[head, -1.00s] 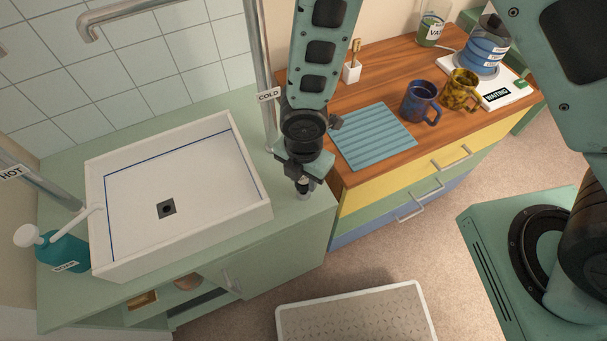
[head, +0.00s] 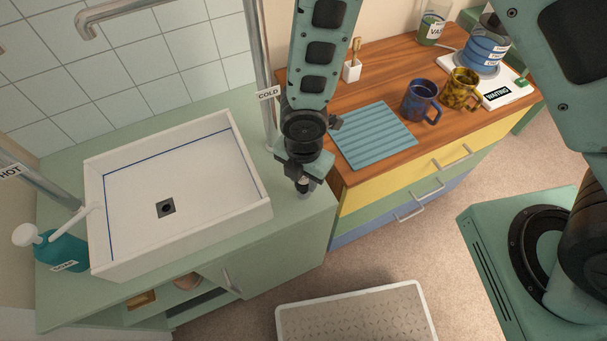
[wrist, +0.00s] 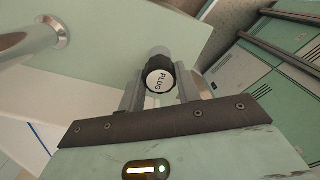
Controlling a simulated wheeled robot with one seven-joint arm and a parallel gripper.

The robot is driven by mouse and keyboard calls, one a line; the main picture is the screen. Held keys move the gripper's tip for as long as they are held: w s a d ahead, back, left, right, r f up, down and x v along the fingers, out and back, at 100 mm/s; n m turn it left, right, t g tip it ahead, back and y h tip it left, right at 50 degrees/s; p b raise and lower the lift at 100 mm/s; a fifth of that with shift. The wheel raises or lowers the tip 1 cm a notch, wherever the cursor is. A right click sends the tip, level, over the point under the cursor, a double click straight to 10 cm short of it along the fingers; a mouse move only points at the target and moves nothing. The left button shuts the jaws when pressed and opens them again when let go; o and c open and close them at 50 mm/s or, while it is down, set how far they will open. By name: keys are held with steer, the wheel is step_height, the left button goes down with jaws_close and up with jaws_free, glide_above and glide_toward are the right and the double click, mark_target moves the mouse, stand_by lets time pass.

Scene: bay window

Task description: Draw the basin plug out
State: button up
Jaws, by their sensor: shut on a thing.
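The plug is a black ribbed knob (wrist: 159,77) with a white cap lettered PLUG, above a pale grey cylinder (wrist: 160,53) in the wrist view. My gripper (head: 304,184) is shut on this knob, with one finger on each side of it in the wrist view (wrist: 158,88). It is at the right end of the green counter, outside the basin. The white basin (head: 262,211) stands to the left, with a dark drain hole (head: 166,207) in its floor and a blue line around its inner walls. My gripper hides most of the knob in the head view.
A pipe tagged COLD (head: 268,93) rises close behind my gripper. A teal soap bottle (head: 62,252) stands left of the basin. On the wooden top to the right are a ribbed blue mat (head: 372,137), a blue mug (head: 418,102) and a yellow mug (head: 460,90).

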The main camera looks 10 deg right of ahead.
mark_target(304, 179)
steer(key=shift+f+b, duration=0.9)
steer(key=shift+f, duration=0.3)
steer(key=o, duration=1.1)
steer(key=shift+r, duration=0.1)
steer(key=shift+o, duration=0.2)
steer(key=shift+r, duration=0.1)
step_height(304, 179, up, 17)
steer(key=p, duration=0.3)
steer(key=shift+r, duration=0.15)
steer(key=s+d+r+m, duration=0.8)
steer(key=s+r+m, duration=0.3)
steer(key=m, duration=0.8)
steer(key=shift+r+m+y, duration=0.2)
steer(key=shift+m+y, duration=0.1)
steer(key=shift+m, duration=0.1)
